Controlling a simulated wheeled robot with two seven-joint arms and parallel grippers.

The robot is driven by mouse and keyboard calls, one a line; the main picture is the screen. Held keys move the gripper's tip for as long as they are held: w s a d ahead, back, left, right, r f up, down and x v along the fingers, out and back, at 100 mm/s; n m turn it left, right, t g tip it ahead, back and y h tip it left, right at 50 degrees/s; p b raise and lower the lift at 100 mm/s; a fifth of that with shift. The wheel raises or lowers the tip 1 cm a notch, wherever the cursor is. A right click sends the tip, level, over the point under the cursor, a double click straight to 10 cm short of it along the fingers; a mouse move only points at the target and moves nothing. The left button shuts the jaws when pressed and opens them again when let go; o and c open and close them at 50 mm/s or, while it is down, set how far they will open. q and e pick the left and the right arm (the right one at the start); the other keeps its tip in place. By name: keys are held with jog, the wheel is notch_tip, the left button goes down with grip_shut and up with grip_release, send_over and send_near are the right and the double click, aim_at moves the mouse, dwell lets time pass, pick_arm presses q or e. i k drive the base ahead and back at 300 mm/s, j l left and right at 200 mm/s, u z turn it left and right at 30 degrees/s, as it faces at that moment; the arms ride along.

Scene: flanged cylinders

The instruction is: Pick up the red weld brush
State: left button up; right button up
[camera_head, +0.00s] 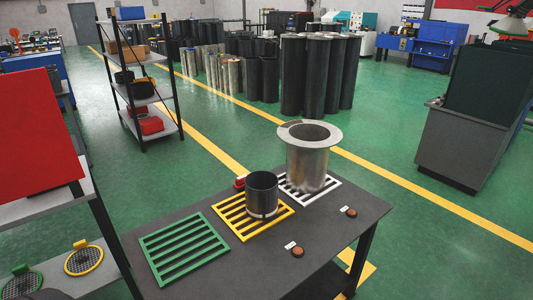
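A small red object (239,182) lies at the back edge of the dark table (205,208), just left of and behind a dark cylinder. It may be the red weld brush, but it is too small to tell. The dark open cylinder (262,190) stands upright on the yellow grate (228,214). A metal flanged cylinder (307,165) stands upright on the white grate (326,196), with its wide flange at the top. Neither of my grippers shows in the head view.
A green grate (184,247) on the table is empty. A shelf rack (140,100) stands at the back left, and a red panel (38,133) is at the near left. Green floor is open behind the table.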

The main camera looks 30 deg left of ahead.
aim_at(239, 185)
jog(key=i+u, duration=0.1)
jog(key=u, duration=0.25)
jog(key=i+l+u, duration=0.1)
jog(key=u, duration=0.3)
jog(key=l+u, duration=0.15)
jog(key=u, duration=0.2)
